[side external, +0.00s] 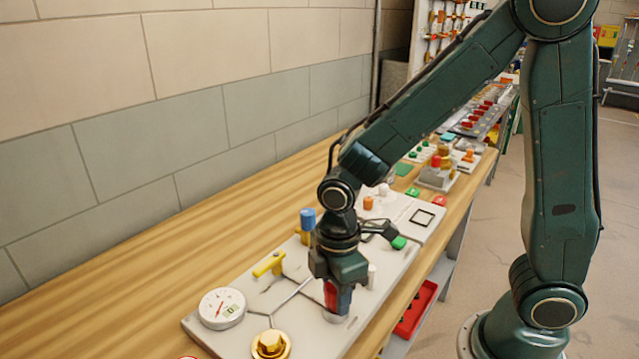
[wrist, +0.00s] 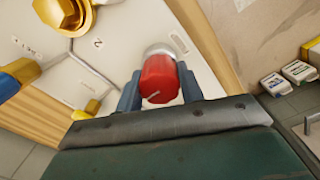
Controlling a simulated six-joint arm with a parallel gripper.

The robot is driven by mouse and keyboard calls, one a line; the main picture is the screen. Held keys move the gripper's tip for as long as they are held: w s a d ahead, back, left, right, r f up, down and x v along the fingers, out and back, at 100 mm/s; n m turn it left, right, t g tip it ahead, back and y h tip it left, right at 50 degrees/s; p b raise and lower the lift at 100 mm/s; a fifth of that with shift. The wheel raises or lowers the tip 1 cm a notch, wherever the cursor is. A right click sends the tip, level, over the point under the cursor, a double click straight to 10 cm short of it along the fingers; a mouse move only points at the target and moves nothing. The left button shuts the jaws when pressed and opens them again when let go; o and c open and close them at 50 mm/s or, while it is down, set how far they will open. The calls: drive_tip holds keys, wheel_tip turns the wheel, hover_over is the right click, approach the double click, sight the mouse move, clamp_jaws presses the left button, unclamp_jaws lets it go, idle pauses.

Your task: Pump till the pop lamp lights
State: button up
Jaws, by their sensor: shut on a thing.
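My gripper (side external: 338,298) points down over the pale valve board (side external: 255,335) and is shut on a red knob (side external: 330,294), which looks like the pump's handle. In the wrist view the red knob (wrist: 159,78) sits between the two blue-grey fingers of my gripper (wrist: 159,88), with a pale metal collar (wrist: 160,49) beyond it. A white round gauge (side external: 222,308) with a red needle stands at the board's left end; its reading is too small to tell. A small whitish upright piece (side external: 372,276) stands right of my gripper. I cannot tell which part is the pop lamp or whether it is lit.
A red tray (side external: 416,308) is below the bench edge. The bench's left side is bare.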

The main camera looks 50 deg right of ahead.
drive_tip(key=shift+m, duration=2.4)
drive_tip(key=o, duration=1)
drive_tip(key=shift+r, duration=0.15)
wheel_tip(320, 180, up, 14)
drive_tip(key=shift+f, duration=0.2)
